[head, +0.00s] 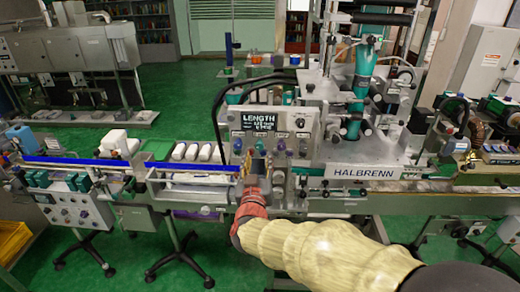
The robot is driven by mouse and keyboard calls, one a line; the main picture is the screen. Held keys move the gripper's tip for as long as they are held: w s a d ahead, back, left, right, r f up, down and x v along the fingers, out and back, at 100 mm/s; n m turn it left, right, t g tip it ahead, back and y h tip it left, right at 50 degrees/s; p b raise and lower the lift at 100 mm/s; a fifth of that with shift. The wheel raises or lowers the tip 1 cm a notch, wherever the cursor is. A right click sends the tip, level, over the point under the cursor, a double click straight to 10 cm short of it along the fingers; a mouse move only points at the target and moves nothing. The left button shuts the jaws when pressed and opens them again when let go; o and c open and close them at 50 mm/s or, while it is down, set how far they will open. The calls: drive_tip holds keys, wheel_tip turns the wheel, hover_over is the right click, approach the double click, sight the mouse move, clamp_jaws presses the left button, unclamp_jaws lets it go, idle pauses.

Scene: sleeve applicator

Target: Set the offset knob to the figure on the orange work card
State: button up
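A grey control panel (310,128) stands at the middle of the head view, with a row of small dark and purple knobs, such as one purple knob (280,145). Their labels and settings are too small to read, so I cannot tell which is the offset knob. I cannot make out an orange work card with a figure. My gripper (253,168) is in front of the panel's lower left part, beyond my red wrist. It overlaps the panel's lower edge in the picture; whether it touches a knob is unclear. Its fingers are too small to tell open from shut.
A black sign reading LENGTH (264,120) is above the knobs. A conveyor with a blue rail (75,161) runs left, with white items (190,152) behind it. The HALBRENN machine body (365,150) stands right. A yellow crate (12,240) sits lower left. Green floor lies open behind.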

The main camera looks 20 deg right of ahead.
sight(259, 148)
drive_tip(key=x, duration=0.6)
drive_tip(key=shift+w+b, duration=0.4)
drive_tip(key=shift+c, duration=0.8)
clamp_jaws()
